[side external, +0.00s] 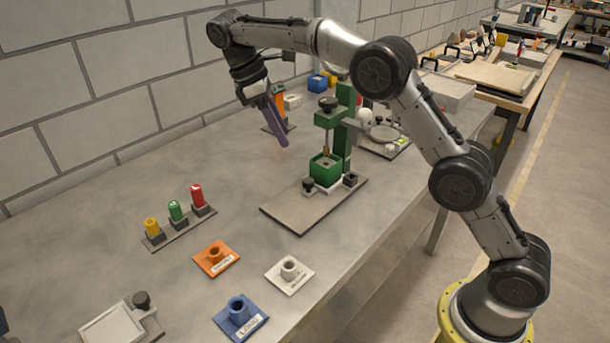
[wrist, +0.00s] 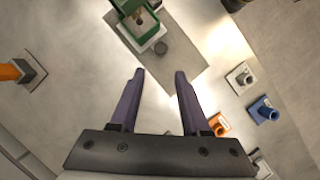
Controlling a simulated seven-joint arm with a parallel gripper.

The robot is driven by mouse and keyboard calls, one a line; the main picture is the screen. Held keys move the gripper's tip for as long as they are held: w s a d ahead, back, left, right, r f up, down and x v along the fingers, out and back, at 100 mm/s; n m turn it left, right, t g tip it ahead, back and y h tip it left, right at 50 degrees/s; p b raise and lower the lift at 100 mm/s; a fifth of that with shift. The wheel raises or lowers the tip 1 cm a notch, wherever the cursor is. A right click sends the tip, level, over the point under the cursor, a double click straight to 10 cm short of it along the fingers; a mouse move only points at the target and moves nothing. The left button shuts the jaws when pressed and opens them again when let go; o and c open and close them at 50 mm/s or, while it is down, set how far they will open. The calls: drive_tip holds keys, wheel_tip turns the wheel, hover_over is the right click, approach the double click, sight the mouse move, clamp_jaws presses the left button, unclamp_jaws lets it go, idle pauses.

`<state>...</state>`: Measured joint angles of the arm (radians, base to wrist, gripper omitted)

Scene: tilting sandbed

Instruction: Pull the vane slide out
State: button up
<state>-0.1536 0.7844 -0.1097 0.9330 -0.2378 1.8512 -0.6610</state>
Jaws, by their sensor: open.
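My gripper (side external: 283,145) hangs above the table, left of the green apparatus (side external: 327,168), open and empty. The green apparatus has a column, a dark knob on top, a thin vertical rod and an open green box on a grey baseplate (side external: 292,214). In the wrist view the green box (wrist: 121,32) is beyond the fingertips, apart from them. Small dark knobs (side external: 308,184) stand beside the box. I cannot tell which part is the vane slide.
Red, green and yellow cylinders (side external: 175,211) stand on a strip. Orange (side external: 216,258), white (side external: 289,274) and blue (side external: 240,316) sockets sit in front. An upright orange object (side external: 279,97) is behind my gripper. A block wall borders the table.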

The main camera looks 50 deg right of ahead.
sight(307, 180)
drive_tip(key=x, duration=1.3)
drive_tip(key=shift+s+d+f, duration=0.1)
drive_tip(key=shift+s+f, duration=0.05)
clamp_jaws()
idle(1.1)
